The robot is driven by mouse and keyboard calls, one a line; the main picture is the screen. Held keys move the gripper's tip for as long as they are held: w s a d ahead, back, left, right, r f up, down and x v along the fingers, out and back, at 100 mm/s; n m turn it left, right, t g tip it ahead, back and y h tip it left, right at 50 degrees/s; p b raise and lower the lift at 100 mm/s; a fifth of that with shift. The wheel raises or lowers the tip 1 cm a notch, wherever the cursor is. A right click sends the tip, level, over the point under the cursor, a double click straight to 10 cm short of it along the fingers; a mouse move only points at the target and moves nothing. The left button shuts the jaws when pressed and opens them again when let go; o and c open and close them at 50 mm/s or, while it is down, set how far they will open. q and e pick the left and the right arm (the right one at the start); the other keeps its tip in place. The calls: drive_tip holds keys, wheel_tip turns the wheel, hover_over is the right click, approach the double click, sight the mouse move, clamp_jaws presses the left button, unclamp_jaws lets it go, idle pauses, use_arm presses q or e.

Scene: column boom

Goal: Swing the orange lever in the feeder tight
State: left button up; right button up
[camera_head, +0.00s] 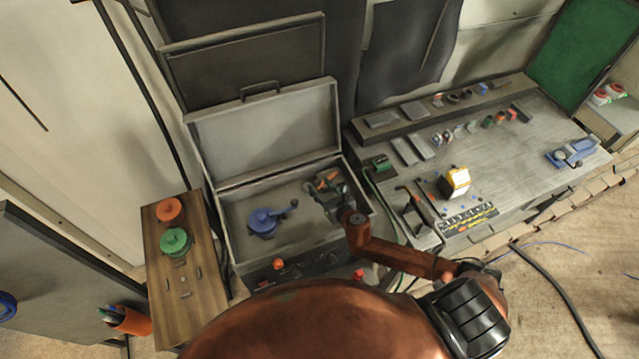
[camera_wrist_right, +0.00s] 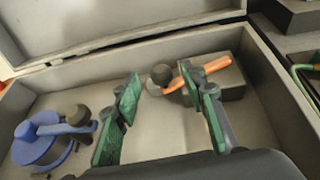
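The feeder is an open grey metal box (camera_head: 227,215) with its lid (camera_head: 265,130) raised; its rim also shows in the right wrist view (camera_wrist_right: 130,50). The orange lever (camera_head: 324,178) is inside at the right. The right finger hides part of the lever. My left gripper is not in view.
A blue round part with an arm and dark knob (camera_head: 263,221) sits at the left in the box; it also shows in the right wrist view (camera_wrist_right: 35,145). The box walls surround the gripper closely. A wooden bench (camera_head: 190,300) stands left, a cluttered grey worktop (camera_head: 520,140) right.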

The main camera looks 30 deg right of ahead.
drive_tip(key=shift+w+f, duration=0.25)
drive_tip(key=shift+w, duration=0.4)
drive_tip(key=shift+w+f, duration=0.15)
drive_tip(key=shift+w, duration=0.2)
drive_tip(key=c, duration=0.8)
clamp_jaws()
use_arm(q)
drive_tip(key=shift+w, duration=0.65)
